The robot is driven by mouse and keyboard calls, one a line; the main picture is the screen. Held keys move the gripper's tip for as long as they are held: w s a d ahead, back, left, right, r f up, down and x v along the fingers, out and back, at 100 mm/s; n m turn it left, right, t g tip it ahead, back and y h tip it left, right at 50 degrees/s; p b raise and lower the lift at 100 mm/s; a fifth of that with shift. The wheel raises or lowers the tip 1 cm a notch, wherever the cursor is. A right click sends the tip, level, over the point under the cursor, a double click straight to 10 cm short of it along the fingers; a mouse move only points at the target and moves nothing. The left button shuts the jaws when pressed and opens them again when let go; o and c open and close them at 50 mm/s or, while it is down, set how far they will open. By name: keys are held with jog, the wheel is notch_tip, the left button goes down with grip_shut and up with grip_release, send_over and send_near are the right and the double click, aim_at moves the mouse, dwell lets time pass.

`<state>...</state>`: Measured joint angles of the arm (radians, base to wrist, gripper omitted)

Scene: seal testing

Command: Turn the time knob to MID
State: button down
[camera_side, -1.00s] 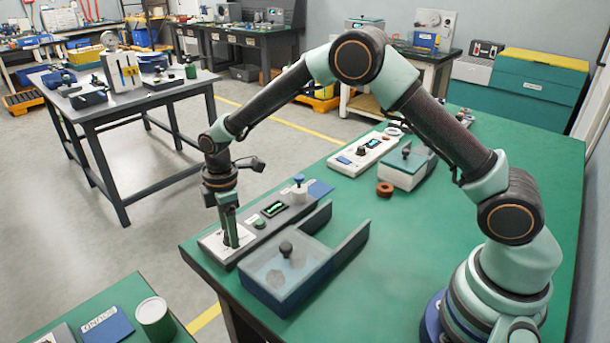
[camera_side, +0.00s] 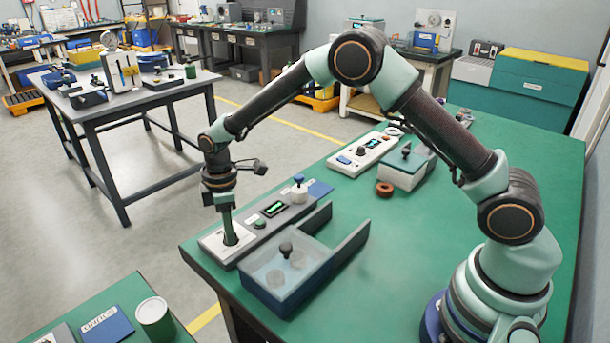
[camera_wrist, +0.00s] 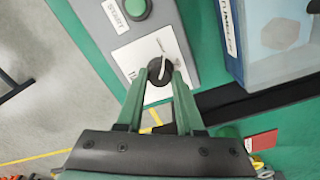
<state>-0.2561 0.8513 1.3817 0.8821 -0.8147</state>
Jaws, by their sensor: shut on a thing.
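The time knob, a small dark round knob (camera_wrist: 158,66), stands on a white plate (camera_wrist: 135,58) at the near end of a grey control unit. A pale line shows on it, but its markings are too small to read. My gripper (camera_wrist: 163,78) points down with its green fingers on either side of the knob, shut on it. In the side view my gripper (camera_side: 231,239) stands upright over the white plate (camera_side: 212,246), and its fingers hide most of the knob. A green START button (camera_wrist: 137,9) is beside the plate on the same unit.
A blue tank with a clear lid (camera_side: 285,278) stands close beside the unit. A brown ring (camera_side: 385,188) lies further back. The green bench is clear at right.

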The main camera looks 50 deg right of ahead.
jog(key=m, duration=0.5)
jog(key=shift+s+a+m, duration=0.1)
jog(key=shift+m, duration=2.2)
jog(key=shift+g, duration=0.3)
jog(key=c, duration=0.5)
grip_release()
jog(key=shift+c, duration=0.2)
